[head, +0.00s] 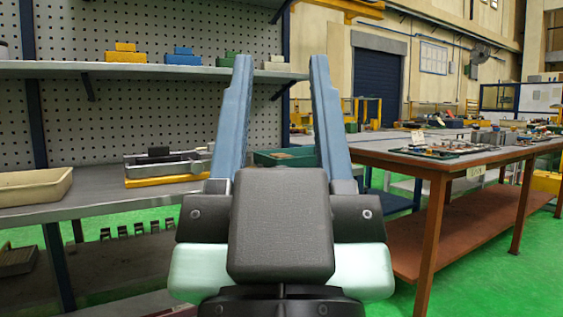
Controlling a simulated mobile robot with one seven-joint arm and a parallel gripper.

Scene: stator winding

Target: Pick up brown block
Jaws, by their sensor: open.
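My gripper (281,60) points up and away from the camera in the middle of the head view. Its two long blue fingers are apart, with nothing held between them. No clearly brown block shows. A small beige stepped block (276,65) sits at the right end of the upper shelf and appears in the gap between the fingertips. It looks farther off than the gripper. Further left on that shelf are a blue block (183,58) and an orange-yellow block (125,55). A green block (226,60) is partly hidden behind the left finger.
The upper shelf (50,68) runs along a pegboard above a grey workbench (95,192). The bench holds a cream tray (35,187), a metal fixture on a yellow base (165,180) and a green bin (285,157). A brown-topped table (440,158) with parts stands at right.

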